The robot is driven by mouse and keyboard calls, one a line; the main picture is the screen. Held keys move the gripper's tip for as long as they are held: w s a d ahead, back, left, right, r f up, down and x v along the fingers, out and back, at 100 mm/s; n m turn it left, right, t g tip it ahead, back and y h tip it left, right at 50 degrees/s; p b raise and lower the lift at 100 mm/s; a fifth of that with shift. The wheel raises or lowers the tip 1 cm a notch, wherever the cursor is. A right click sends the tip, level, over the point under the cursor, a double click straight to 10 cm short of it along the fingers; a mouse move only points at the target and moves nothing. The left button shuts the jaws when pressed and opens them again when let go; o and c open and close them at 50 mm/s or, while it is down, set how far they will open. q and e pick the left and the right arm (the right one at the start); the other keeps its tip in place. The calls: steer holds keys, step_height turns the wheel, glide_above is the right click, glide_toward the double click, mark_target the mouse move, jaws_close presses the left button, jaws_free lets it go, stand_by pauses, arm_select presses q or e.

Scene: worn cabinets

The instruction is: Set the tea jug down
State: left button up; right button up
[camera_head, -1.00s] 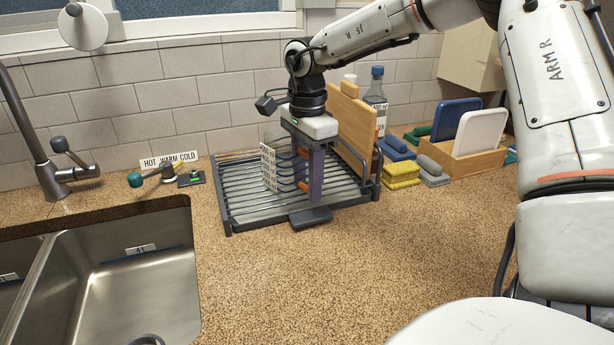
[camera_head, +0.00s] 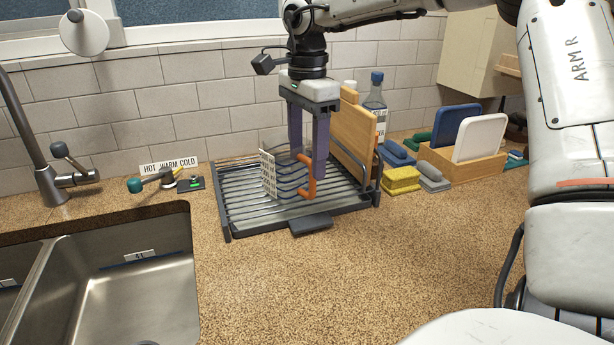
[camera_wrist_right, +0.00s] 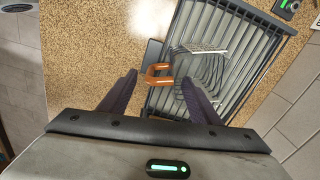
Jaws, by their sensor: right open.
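The tea jug looks clear, with an orange handle (camera_head: 308,180); it stands in the dish rack (camera_head: 228,212). Its see-through body is hard to make out against the bars. In the right wrist view the orange handle (camera_wrist_right: 158,80) lies between the spread fingers, and the rack bars look bent behind the clear body. My right gripper (camera_head: 308,163) points down with its purple fingers apart, just above and around the top of the handle. It holds nothing. My left gripper is not in view.
A white grid panel (camera_head: 269,174) stands in the rack, and a wooden board (camera_head: 357,130) leans at its right. Yellow sponges (camera_head: 401,179), a bottle (camera_head: 375,97) and a wooden holder (camera_head: 470,163) are right of it. The sink (camera_head: 120,280) is at left. The front counter is clear.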

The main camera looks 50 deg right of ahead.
step_height(320, 180, up, 5)
steer(key=shift+f, duration=0.1)
stand_by(0.7)
